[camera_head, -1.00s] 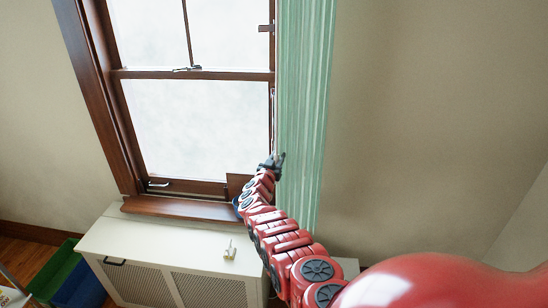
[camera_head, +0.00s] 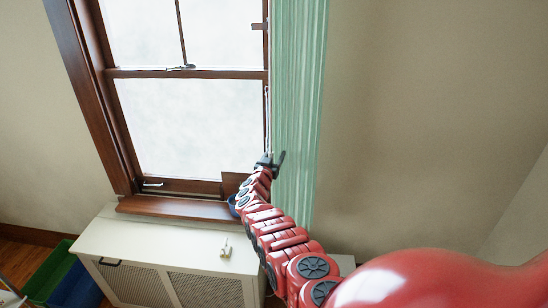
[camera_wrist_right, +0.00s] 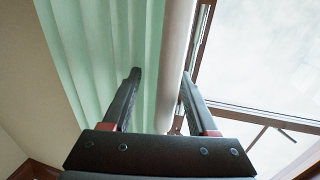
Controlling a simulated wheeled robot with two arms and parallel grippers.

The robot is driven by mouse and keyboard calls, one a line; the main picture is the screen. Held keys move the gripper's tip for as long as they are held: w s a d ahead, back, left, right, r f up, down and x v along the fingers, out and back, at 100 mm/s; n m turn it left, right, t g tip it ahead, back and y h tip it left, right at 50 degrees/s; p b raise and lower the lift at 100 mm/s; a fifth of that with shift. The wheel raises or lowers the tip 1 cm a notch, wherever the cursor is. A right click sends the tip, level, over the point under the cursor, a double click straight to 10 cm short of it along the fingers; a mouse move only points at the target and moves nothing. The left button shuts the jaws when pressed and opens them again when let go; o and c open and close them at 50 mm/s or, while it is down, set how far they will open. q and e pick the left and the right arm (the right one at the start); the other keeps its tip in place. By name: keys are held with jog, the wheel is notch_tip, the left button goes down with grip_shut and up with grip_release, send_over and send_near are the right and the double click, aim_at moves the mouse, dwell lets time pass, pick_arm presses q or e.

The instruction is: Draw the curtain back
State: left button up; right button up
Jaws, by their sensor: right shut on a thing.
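The pale green curtain (camera_head: 299,100) hangs in folds, bunched in a narrow strip along the window's right side. A thin pale rod (camera_head: 267,120) hangs at its left edge; it looks thick and close in the wrist view (camera_wrist_right: 176,60). My right gripper (camera_head: 271,157) is at the rod's lower part, in front of the curtain's left edge. In the wrist view its dark fingers (camera_wrist_right: 160,76) stand on either side of the rod and are shut on it. The exact contact is hard to see. My left gripper is not in view.
The brown-framed window (camera_head: 190,120) is mostly uncovered. Below it are its wooden sill (camera_head: 170,207) and a white radiator cabinet (camera_head: 130,240) with a small pale object (camera_head: 226,249) on top. Green (camera_head: 50,275) and blue bins stand at lower left. The right wall is bare.

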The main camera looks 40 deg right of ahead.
jog(key=p+v, duration=0.9)
jog(key=v, duration=0.8)
jog(key=shift+a, duration=0.15)
jog(key=shift+s, duration=0.1)
